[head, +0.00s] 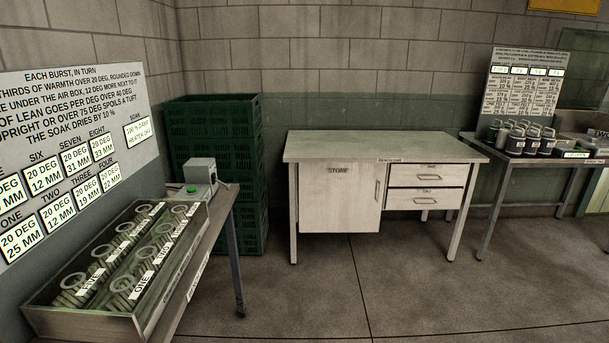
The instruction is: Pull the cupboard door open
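The cupboard door (338,203) is a pale grey panel labelled "STORE" under the left part of a worktable (380,147) against the far wall. It looks shut. Its upright handle (377,191) is near the door's right edge. My gripper is not in view.
Two drawers (428,187) sit right of the door. Green crates (214,150) are stacked left of the worktable. A bench with a tray (160,315) of labelled items stands at the near left. A table (560,158) with several canisters is at the right. The floor (380,280) before the door is clear.

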